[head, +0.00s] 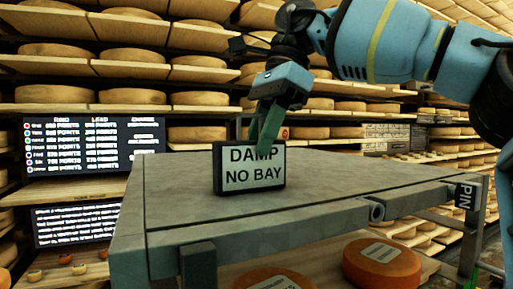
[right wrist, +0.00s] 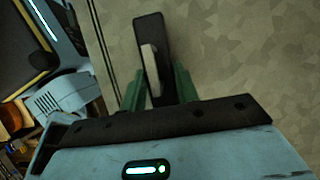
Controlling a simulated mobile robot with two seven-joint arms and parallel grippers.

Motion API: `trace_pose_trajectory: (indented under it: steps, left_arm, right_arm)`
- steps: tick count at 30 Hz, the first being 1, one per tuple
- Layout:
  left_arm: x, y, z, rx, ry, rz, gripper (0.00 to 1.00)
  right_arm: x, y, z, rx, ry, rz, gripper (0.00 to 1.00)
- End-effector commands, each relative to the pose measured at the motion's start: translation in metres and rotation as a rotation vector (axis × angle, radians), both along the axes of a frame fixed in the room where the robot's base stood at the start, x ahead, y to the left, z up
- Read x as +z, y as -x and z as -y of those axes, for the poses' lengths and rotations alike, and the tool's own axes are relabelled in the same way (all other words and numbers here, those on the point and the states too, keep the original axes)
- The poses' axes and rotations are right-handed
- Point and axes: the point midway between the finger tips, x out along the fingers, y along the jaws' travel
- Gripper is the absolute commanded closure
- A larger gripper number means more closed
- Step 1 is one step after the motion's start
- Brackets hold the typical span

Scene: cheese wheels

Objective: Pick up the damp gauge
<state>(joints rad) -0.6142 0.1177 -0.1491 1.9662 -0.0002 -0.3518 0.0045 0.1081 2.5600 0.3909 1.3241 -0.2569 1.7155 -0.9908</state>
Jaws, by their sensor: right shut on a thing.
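The damp gauge (head: 235,182) is a small black-framed block with a pale face reading "DAMP NO BAY". It is upright at the grey table top, face towards the head camera; I cannot tell whether its base touches the table. In the right wrist view the gauge (right wrist: 151,30) shows from above as a narrow dark block between the two green fingers (right wrist: 158,92). My left gripper is not in view.
The grey table top (head: 330,170) is otherwise clear around the gauge. Orange cheese wheels (head: 385,265) with labels lie on a lower shelf beneath it. Shelves of cheese wheels (head: 130,97) fill the back. Two dark text screens (head: 92,147) stand at the left.

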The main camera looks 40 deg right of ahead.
Motion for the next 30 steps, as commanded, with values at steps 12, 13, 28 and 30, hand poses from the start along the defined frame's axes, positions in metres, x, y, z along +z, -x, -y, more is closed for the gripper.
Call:
trace_pose_trajectory:
  steps: [12, 13, 28, 30]
  left_arm:
    - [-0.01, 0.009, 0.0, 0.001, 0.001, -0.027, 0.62]
    - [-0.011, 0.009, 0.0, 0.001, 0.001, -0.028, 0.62]
    - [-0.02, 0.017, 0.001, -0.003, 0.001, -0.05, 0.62]
    - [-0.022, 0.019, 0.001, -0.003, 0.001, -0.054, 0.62]
  right_arm:
    - [0.022, -0.002, 0.0, 0.0, 0.0, -0.001, 0.96]
    - [0.024, -0.002, 0.0, 0.001, -0.001, 0.001, 0.96]
    - [0.04, 0.06, 0.008, 0.001, -0.001, 0.002, 0.96]
    - [0.041, 0.076, 0.01, 0.002, -0.002, 0.003, 0.96]
